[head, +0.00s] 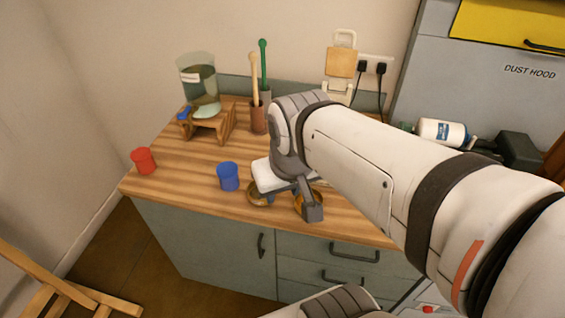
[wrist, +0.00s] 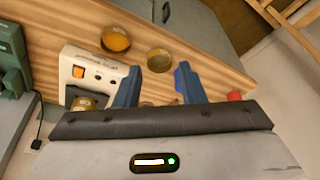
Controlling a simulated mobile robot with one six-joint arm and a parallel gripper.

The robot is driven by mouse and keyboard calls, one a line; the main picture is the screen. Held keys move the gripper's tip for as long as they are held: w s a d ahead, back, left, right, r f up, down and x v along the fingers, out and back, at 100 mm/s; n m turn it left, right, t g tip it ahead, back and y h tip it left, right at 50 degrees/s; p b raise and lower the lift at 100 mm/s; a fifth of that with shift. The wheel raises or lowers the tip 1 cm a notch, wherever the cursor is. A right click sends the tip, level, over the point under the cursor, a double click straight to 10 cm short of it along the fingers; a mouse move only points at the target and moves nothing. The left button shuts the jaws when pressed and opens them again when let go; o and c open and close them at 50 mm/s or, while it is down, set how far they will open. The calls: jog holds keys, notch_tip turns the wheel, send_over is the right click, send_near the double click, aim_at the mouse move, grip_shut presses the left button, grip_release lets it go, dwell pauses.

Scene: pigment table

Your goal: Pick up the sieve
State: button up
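Two round brass-rimmed pieces lie near the table's front edge. In the wrist view one (wrist: 116,39) has a bright orange-yellow face and the other (wrist: 159,61) a duller, darker one. I cannot tell for sure which is the sieve. In the head view they show partly behind my gripper (head: 290,206), the left one (head: 257,193) and the right one (head: 298,203) beside its fingers. My gripper is open, its two fingers apart and pointing down; it also shows in the wrist view (wrist: 158,78). Nothing is seen between the fingertips in their grasp.
A blue cup (head: 228,176) stands just left of my gripper, a red cup (head: 143,160) farther left. A white scale (wrist: 100,72) is beside the fingers. A wooden stand (head: 212,125) bears a glass jar (head: 201,80). A brown pot (head: 258,118) holds tools. Table space between the cups is clear.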

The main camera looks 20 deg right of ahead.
aim_at(298, 198)
jog(key=shift+s, duration=0.15)
